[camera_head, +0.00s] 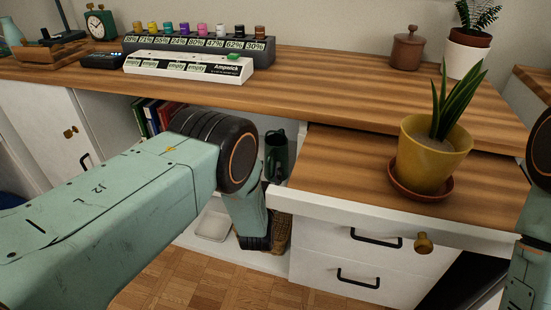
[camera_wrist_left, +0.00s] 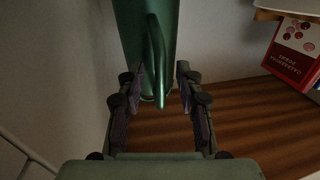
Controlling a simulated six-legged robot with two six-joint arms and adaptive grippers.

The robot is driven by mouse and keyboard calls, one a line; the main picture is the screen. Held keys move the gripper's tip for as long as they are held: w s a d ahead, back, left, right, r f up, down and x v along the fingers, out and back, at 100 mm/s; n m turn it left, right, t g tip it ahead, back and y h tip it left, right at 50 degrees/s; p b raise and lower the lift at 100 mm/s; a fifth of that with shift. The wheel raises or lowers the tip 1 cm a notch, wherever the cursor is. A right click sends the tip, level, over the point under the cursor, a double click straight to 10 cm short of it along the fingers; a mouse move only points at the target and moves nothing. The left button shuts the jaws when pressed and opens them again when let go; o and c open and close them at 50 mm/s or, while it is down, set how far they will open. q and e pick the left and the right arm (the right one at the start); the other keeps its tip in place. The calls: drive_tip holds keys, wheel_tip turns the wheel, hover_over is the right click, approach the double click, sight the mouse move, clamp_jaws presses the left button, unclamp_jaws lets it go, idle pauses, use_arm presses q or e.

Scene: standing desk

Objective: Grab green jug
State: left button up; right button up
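The green jug (camera_head: 277,155) stands in the open shelf space under the desktop, partly hidden by my left arm. In the left wrist view the jug (camera_wrist_left: 137,25) fills the top middle, with its handle (camera_wrist_left: 157,60) facing me. My left gripper (camera_wrist_left: 160,76) is open, one finger on each side of the handle. Gaps show between the fingers and the handle, so it is not held. In the head view my left forearm and wrist reach down before the shelf, and the fingers are hard to make out. Only part of my right arm shows at the right edge; its gripper is out of view.
Books (camera_head: 152,117) stand in the shelf left of my arm. A red box (camera_wrist_left: 293,50) shows at the right of the wrist view. A drawer unit (camera_head: 350,255) borders the shelf on the right, with a yellow plant pot (camera_head: 428,155) on top. The desktop (camera_head: 330,90) lies above.

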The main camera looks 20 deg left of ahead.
use_arm(q)
drive_tip(key=shift+w+f, duration=0.15)
drive_tip(key=shift+f, duration=0.1)
drive_tip(key=shift+s+r, duration=0.2)
drive_tip(key=shift+r, duration=0.05)
drive_tip(key=c, duration=0.4)
drive_tip(key=shift+w+f, duration=0.1)
drive_tip(key=shift+f, duration=0.05)
clamp_jaws()
drive_tip(key=shift+r, duration=0.2)
